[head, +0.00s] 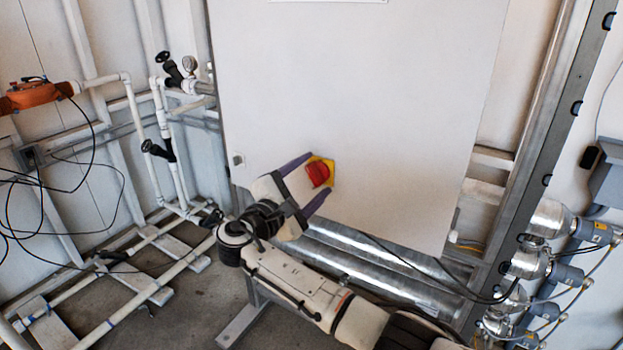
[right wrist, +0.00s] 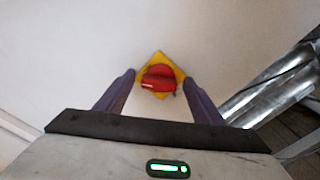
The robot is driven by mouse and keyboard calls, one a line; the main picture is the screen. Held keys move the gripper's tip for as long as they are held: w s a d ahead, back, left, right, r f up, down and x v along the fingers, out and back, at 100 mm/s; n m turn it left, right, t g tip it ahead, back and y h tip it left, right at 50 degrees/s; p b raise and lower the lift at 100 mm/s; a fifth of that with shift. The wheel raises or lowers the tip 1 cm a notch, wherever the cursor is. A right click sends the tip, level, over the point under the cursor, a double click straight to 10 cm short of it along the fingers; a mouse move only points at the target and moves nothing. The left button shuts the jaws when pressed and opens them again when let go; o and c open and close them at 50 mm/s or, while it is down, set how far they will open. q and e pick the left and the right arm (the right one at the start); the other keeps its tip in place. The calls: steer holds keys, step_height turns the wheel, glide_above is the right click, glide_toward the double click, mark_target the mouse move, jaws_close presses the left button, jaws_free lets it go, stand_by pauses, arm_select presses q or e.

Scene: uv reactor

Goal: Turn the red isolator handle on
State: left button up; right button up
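The red isolator handle (head: 318,173) sits on a yellow plate (head: 329,179) on the front of a large white cabinet (head: 350,90). In the right wrist view the red handle (right wrist: 158,77) lies across the yellow diamond-shaped plate (right wrist: 146,86). My right gripper (head: 309,180) is open in front of the handle, with one purple finger on each side of it. In the right wrist view the fingertips (right wrist: 158,76) appear to the left and right of the plate. I cannot tell whether they touch anything. My left gripper is not in view.
White pipes with black valves (head: 160,150) stand to the left, and an orange actuator (head: 38,94) is at the far left. Shiny metal tubes (head: 350,258) run below the cabinet. A metal post (head: 540,150) and steel fittings (head: 530,262) are to the right.

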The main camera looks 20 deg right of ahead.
steer(key=b+v, duration=0.1)
steer(key=v, duration=0.9)
steer(key=shift+s+a, duration=0.1)
steer(key=shift+s, duration=0.05)
